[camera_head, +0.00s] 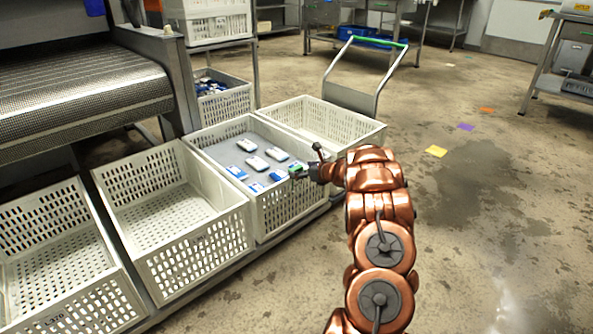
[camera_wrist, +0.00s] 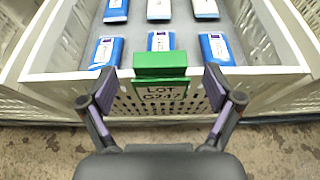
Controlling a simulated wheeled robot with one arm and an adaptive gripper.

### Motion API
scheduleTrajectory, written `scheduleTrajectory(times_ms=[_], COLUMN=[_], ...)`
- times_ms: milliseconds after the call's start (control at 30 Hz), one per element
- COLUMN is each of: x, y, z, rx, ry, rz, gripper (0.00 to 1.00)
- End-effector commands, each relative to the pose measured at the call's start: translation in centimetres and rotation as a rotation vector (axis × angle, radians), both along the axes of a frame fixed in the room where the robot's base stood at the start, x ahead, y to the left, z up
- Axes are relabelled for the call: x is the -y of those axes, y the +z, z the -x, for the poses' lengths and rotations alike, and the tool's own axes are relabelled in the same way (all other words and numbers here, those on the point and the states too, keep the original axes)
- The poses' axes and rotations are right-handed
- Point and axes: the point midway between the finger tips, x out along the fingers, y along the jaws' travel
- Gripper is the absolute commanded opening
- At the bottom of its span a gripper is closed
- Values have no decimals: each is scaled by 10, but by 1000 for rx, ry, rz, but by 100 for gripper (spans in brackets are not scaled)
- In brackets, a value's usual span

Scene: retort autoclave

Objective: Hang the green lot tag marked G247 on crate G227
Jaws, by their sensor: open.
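The green lot tag (camera_wrist: 160,88), reading "LOT G247", sits over the near rim of a white crate (camera_wrist: 268,80) in the wrist view. Its upper part lies on the rim and its lettered plate hangs on the outside face. My gripper (camera_wrist: 158,93) is open, with one finger on each side of the tag and visible gaps between. In the head view my gripper (camera_head: 306,168) is at the right rim of the crate with blue and white packs (camera_head: 283,216). The tag shows there as a small green patch (camera_head: 297,169). I cannot read this crate's number.
Two empty white crates (camera_head: 200,250) stand to the left, the nearest marked L370 (camera_head: 60,318). Another empty crate (camera_head: 350,127) stands beyond the filled one. A conveyor (camera_head: 80,90) is behind at left.

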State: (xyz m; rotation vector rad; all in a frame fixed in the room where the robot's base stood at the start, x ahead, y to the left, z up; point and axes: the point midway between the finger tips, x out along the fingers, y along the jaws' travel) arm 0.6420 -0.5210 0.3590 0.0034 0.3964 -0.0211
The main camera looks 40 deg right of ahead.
Motion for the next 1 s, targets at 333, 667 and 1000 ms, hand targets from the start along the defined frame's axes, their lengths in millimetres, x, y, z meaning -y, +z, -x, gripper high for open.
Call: scheduleTrajectory(times_ms=[333,667,1000], x=[0,-2,-2], y=[20,28,28], z=[48,68,68], rx=[-1,1,1], ry=[-3,0,0], rz=[0,-1,-1], gripper=[90,90,90])
